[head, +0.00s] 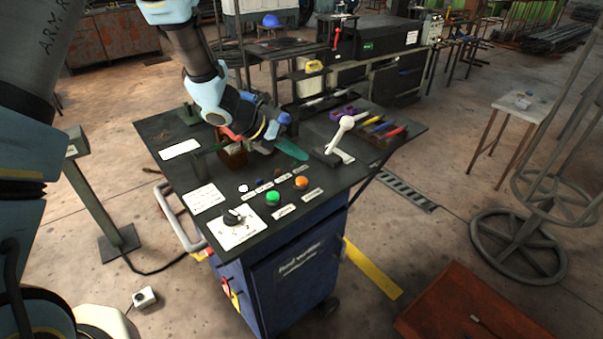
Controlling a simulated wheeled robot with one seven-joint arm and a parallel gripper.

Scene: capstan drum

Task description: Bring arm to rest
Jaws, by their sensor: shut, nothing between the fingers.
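My arm reaches in from the upper left, and my gripper (268,130) hangs above the dark top of the blue cart (300,205). It is shut and empty. Its fingertips are small and partly hidden behind the wrist parts. A brown block-like part (234,157) stands on the cart top just below and left of my gripper, partly covered by it. A green flat piece (290,148) shows right of the gripper. Whether the gripper touches any of these I cannot tell.
The cart top carries a white lever (343,138), a green button (273,197), an orange button (302,183), a dial on a white plate (234,222) and coloured-handled tools (382,127). A wire reel stand (532,245) is at right.

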